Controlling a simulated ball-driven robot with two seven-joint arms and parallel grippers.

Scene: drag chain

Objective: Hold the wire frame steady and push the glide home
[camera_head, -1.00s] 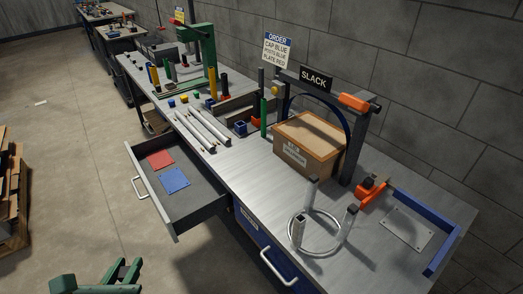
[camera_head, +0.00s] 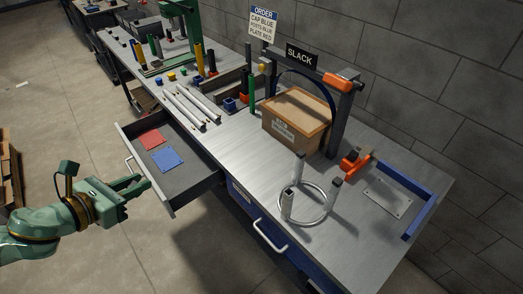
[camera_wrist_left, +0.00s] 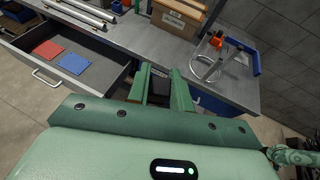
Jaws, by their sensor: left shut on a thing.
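The wire frame, a pale ring with three upright posts (camera_head: 310,213), stands on the bench near its front edge; it also shows in the left wrist view (camera_wrist_left: 207,70). My left gripper (camera_head: 140,188) is in front of the open drawer, off the bench and well left of the frame. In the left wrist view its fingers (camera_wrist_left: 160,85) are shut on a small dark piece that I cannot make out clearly. I cannot pick out the glide for certain. My right gripper is not seen.
The open drawer (camera_head: 190,186) holds a red plate (camera_head: 151,140) and a blue plate (camera_head: 167,159). A cardboard box (camera_head: 296,118) stands behind the ring under the SLACK sign (camera_head: 301,56). An orange clamp (camera_head: 356,164) and blue angle (camera_head: 420,212) lie to the right.

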